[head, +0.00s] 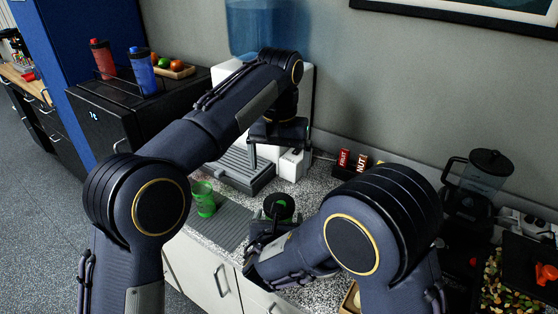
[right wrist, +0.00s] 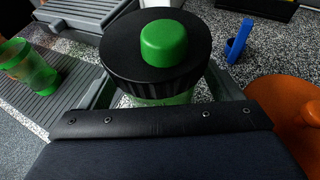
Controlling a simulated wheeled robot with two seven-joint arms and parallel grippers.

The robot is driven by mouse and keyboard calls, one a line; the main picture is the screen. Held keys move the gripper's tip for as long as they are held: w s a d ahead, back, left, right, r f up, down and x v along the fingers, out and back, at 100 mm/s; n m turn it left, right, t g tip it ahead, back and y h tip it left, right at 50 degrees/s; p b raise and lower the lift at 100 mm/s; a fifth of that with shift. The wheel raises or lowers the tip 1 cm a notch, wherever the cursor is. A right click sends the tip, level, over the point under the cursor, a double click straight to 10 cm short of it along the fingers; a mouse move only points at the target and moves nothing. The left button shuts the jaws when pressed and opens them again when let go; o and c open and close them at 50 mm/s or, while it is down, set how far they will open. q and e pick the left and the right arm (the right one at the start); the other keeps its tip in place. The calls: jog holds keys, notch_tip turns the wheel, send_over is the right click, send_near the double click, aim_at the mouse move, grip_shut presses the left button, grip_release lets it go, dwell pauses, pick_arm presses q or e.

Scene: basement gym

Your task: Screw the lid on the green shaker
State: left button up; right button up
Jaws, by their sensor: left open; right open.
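A round black lid with a green cap (head: 279,206) shows beside my right gripper. In the right wrist view the lid (right wrist: 120,48) sits over a pale, greenish see-through body (right wrist: 160,98). Whether it is screwed tight I cannot tell. My right gripper (right wrist: 163,85) is open, with a grey finger on each side of this body, below the lid. A see-through green cup (head: 204,199) without a lid stands on the grey ribbed mat to the left; it also shows in the right wrist view (right wrist: 28,66). My left gripper (head: 279,152) is open and empty, above and behind the lid.
A water dispenser (head: 255,30) and a grey drip tray (head: 240,172) stand behind. The grey mat (head: 232,222) has free room.

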jog(key=v, duration=0.7)
jog(key=shift+b, duration=0.45)
jog(key=shift+s, duration=0.1)
